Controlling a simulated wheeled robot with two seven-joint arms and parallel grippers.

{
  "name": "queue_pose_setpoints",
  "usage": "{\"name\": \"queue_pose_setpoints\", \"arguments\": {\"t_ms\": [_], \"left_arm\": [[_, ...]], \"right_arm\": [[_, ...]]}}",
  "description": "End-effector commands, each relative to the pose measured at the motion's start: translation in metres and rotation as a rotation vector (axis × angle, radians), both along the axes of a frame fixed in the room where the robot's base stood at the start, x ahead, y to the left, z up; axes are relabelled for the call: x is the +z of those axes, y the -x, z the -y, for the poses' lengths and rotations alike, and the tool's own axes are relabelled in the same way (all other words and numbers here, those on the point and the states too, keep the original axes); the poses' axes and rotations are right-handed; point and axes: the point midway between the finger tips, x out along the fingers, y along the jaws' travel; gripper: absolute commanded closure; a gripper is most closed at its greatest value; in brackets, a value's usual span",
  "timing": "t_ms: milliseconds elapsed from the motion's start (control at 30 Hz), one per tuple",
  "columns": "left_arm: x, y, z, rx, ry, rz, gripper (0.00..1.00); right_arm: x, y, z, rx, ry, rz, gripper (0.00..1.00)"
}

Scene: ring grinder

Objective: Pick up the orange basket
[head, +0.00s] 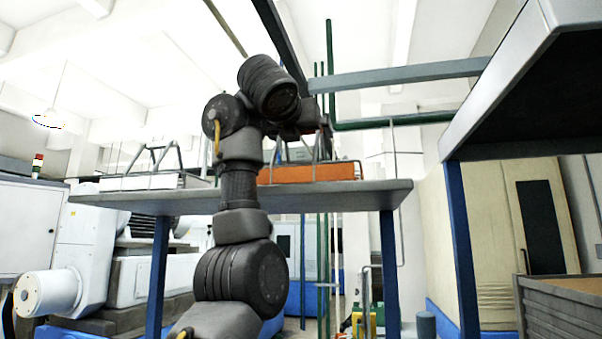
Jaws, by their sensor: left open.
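The orange basket (312,173) sits on a raised grey shelf (340,190), with a thin grey metal handle standing up from it. Its left end is hidden behind my left arm. My left arm rises in front of the shelf and bends over at the top. My left gripper (318,130) is high over the basket, near the top of its handle, and is partly hidden by my wrist. It is open. I cannot tell whether it touches the handle. My right gripper is not in view.
A white basket (142,183) with a similar handle is on the shelf's left part. Blue legs (157,278) hold the shelf up. A dark overhead table (545,85) is at the right, with a grey crate (562,308) below it. White machinery (80,255) stands at the left.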

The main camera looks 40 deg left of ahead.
Motion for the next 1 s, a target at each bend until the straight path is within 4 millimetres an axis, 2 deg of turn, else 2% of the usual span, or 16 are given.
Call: {"name": "queue_pose_setpoints", "arguments": {"t_ms": [200, 667, 1000], "left_arm": [[-0.0006, -0.0001, 0.0, 0.0, 0.0, 0.001, 0.01], [-0.001, -0.0004, -0.0003, 0.0, 0.0, -0.001, 0.62], [0.0018, -0.0001, -0.0002, 0.0, 0.0, 0.0, 0.64]], "right_arm": [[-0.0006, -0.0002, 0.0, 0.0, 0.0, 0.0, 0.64], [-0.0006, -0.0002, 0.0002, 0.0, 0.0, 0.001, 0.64], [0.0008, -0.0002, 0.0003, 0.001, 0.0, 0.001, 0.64]]}}
